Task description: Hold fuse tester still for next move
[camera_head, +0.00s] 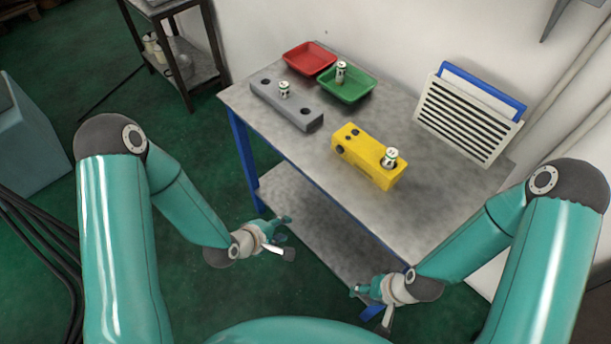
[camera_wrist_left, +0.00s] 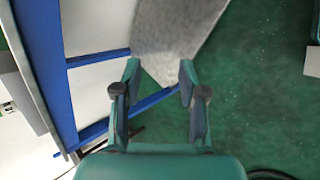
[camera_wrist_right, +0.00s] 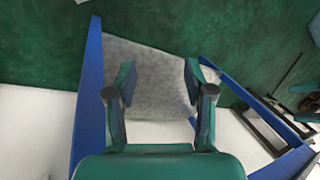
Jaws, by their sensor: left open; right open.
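The yellow block (camera_head: 365,156), which I take to be the fuse tester, sits on the table towards its front right. A white and green cylinder (camera_head: 390,157) stands upright in its right end, and dark holes show on the block. My left gripper (camera_head: 284,229) is open and empty, in front of the table and below its top; its spread fingers show in the left wrist view (camera_wrist_left: 160,78). My right gripper (camera_head: 362,291) is open and empty, low at the table's front; its fingers show in the right wrist view (camera_wrist_right: 160,78). Both are well apart from the block.
A grey block (camera_head: 300,108) holds one cylinder (camera_head: 284,88) at the table's left. Behind it are a red tray (camera_head: 310,57) and a green tray (camera_head: 355,92) with a cylinder (camera_head: 341,71). A slotted white rack (camera_head: 460,120) stands at right. The table's near edge (camera_head: 300,165) lies beyond both grippers.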

